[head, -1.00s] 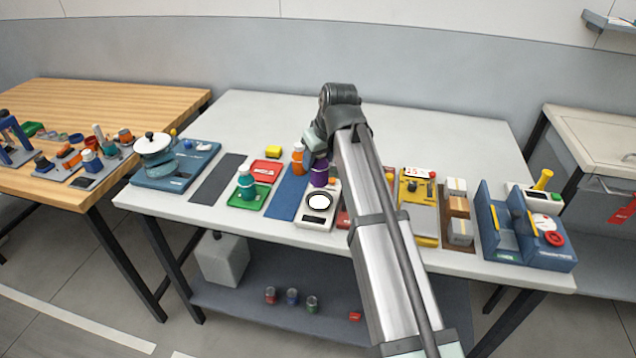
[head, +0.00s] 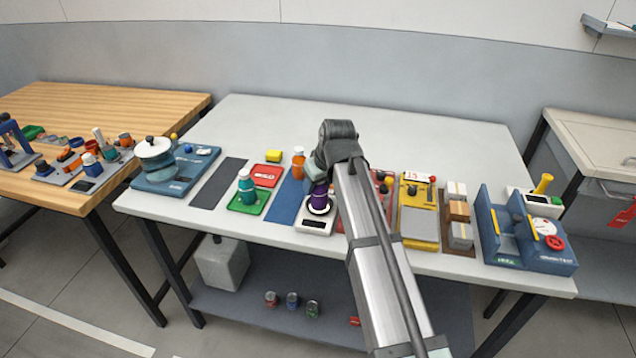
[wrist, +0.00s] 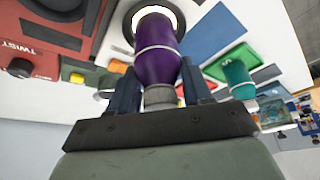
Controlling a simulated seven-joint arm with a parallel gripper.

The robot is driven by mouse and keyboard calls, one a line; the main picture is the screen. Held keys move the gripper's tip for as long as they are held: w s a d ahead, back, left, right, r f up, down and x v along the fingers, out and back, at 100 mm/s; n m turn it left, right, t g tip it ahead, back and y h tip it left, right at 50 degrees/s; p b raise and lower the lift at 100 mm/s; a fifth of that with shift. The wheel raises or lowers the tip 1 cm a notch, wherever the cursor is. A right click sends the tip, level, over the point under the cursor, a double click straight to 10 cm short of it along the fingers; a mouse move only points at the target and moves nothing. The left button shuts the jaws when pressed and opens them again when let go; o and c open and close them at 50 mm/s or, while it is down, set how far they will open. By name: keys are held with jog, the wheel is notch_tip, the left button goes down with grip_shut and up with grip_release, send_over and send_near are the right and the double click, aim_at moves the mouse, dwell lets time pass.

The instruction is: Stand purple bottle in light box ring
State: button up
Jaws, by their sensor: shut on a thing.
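The purple bottle (head: 319,199) is upright in my gripper (head: 316,178), over the white light box (head: 314,225). In the wrist view, my gripper (wrist: 160,93) is shut on the neck end of the purple bottle (wrist: 156,58). The bottle's far end overlaps the dark ring (wrist: 128,22) of the light box, and a bright white crescent of the lit disc shows beside it. I cannot tell whether the bottle's base touches the disc or hangs slightly above it.
A teal bottle (head: 246,184) stands on a green pad (head: 241,206) to the left. A red panel and yellow device (head: 419,220) lie to the right. The table's back area (head: 260,115) is clear.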

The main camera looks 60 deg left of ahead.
jog(key=shift+f, duration=0.2)
jog(key=o, duration=1.2)
jog(key=shift+r, duration=0.3)
jog(key=v, duration=1.2)
jog(key=shift+r, duration=0.1)
